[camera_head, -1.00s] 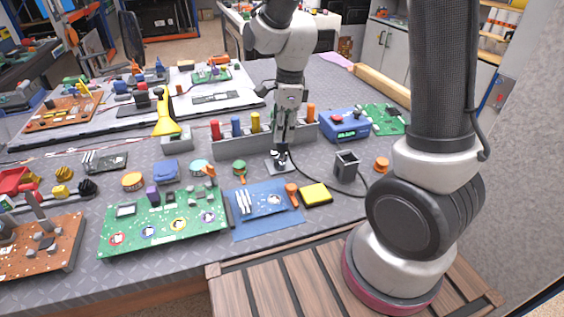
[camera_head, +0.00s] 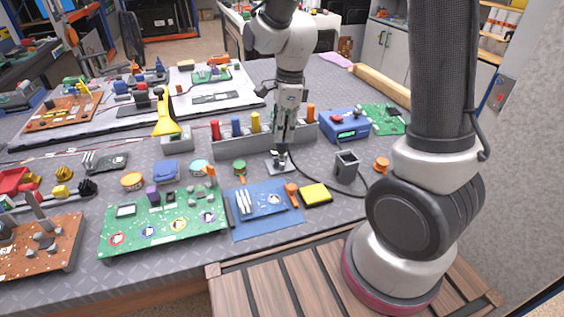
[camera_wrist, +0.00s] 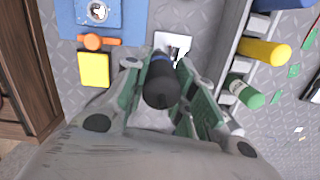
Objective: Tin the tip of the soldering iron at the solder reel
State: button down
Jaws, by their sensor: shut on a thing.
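My gripper (camera_wrist: 160,95) is shut on the soldering iron (camera_wrist: 161,84), a dark handle with a blue band, seen nearly end-on in the wrist view. In the head view my gripper (camera_head: 283,143) points down over a small light metal plate with a dark fitting (camera_head: 276,167), which looks like the solder reel's stand. Part of this plate also shows in the wrist view (camera_wrist: 178,43), beyond the iron. The iron's tip is hidden, and I cannot tell whether it touches solder. A dark cable runs from the iron to the right.
A grey rack (camera_head: 245,143) with coloured cylinders stands close behind my gripper. A dark square holder (camera_head: 346,167) and blue station (camera_head: 343,124) are to the right. A yellow block (camera_head: 316,194) and blue mat (camera_head: 265,226) lie in front.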

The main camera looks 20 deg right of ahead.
jog(key=shift+r, duration=3.55)
